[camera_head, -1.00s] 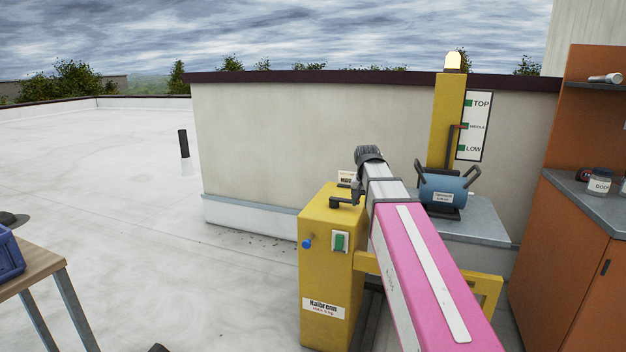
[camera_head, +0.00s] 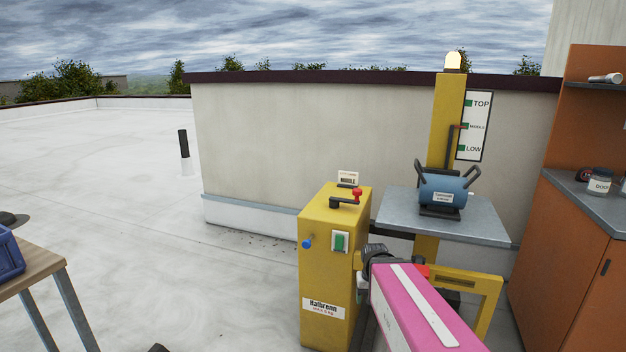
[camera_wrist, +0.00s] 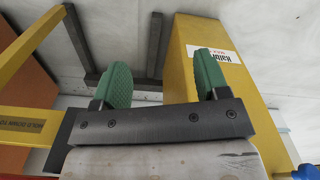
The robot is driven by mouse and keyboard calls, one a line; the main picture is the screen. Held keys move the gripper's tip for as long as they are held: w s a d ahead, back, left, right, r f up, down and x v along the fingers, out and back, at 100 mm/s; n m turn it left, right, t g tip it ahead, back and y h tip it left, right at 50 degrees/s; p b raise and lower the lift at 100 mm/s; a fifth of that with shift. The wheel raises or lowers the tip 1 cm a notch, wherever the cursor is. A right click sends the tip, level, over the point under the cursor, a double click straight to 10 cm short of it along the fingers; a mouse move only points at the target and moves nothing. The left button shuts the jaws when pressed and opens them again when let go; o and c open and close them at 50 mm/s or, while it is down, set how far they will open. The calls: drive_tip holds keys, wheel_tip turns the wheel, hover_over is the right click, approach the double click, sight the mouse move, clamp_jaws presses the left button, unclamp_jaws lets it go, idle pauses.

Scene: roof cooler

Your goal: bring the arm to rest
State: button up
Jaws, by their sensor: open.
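My gripper shows in the wrist view (camera_wrist: 160,85) with two green fingertips spread apart and nothing between them. Behind them are the floor, dark metal bars and the side of the yellow control box. In the head view my pink arm reaches up from the bottom right. Its dark end lies low, just right of the yellow control box (camera_head: 323,270) and in front of the yellow lift frame (camera_head: 488,300). The fingertips are hidden there. I cannot tell whether the arm touches the box or frame.
A grey lift platform (camera_head: 400,215) carries a blue tank (camera_head: 445,188) beside a yellow mast (camera_head: 447,120). The box has a red-knobbed lever (camera_head: 357,196). An orange cabinet (camera_head: 570,270) stands at right, a wooden table (camera_head: 30,265) at left. Open roof floor lies between table and box.

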drive_tip(key=shift+s+f, duration=1.05)
drive_tip(key=shift+s, duration=0.15)
